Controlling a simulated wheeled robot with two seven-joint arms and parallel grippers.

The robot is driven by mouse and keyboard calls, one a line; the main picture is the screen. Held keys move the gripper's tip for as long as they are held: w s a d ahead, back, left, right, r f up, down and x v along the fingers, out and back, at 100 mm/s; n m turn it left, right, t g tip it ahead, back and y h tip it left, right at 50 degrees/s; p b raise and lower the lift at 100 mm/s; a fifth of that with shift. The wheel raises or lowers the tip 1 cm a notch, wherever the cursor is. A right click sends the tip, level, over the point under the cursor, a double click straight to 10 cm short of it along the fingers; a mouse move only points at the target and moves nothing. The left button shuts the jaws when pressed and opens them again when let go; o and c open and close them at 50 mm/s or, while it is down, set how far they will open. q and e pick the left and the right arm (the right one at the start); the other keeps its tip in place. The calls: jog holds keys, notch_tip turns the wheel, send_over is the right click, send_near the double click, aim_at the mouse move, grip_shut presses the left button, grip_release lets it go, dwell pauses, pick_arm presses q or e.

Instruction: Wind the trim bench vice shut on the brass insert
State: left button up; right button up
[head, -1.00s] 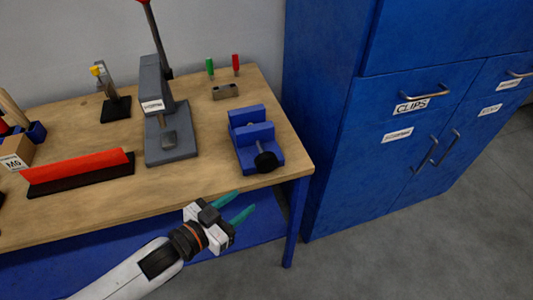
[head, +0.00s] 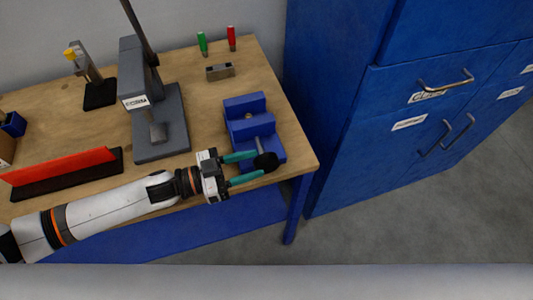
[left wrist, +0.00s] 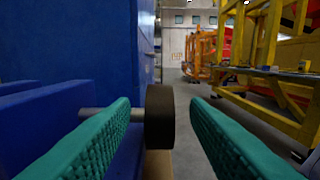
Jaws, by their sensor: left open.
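The blue trim bench vice (head: 240,107) sits at the right end of the wooden bench. Its screw (left wrist: 98,114) ends in a round black knob (head: 266,161) at the front edge. A small brass-coloured spot, perhaps the brass insert (head: 248,116), shows between the vice jaws; it is too small to tell how it sits. My left gripper (head: 259,165) is open, its teal fingertips at the knob. In the left wrist view the knob (left wrist: 159,117) lies between the spread fingers, with a visible gap on the right side. My right gripper is not in view.
A grey arbor press (head: 160,125) stands left of the vice. A grey block (head: 220,71) with green and red handled tools behind it is at the back. A red strip (head: 62,167) lies at the front left. Blue cabinets (head: 380,130) stand right of the bench.

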aim_at(262, 158)
pick_arm(q)
jog(key=x, duration=0.4)
jog(key=shift+r, duration=0.1)
jog(key=shift+w+d+p, duration=0.1)
jog(key=shift+d+p, duration=0.15)
jog(key=shift+p, duration=0.05)
jog(key=shift+c, duration=0.2)
grip_shut()
jog(key=shift+r+p, duration=0.1)
jog(key=shift+p, duration=0.3)
jog(key=y+p, duration=0.1)
jog(key=p, duration=0.4)
jog(key=g+y+p, duration=0.1)
jog(key=y+p, duration=0.1)
jog(key=p, duration=0.3)
jog(key=y+p, duration=0.2)
jog(key=p, duration=0.3)
jog(key=shift+w+d+r+g, duration=0.1)
jog(key=shift+w+d+g, duration=0.05)
jog(key=shift+d+g, duration=0.25)
jog(key=shift+f+y+p, duration=0.3)
jog(key=shift+y+p, duration=0.3)
jog(key=shift+y, duration=0.2)
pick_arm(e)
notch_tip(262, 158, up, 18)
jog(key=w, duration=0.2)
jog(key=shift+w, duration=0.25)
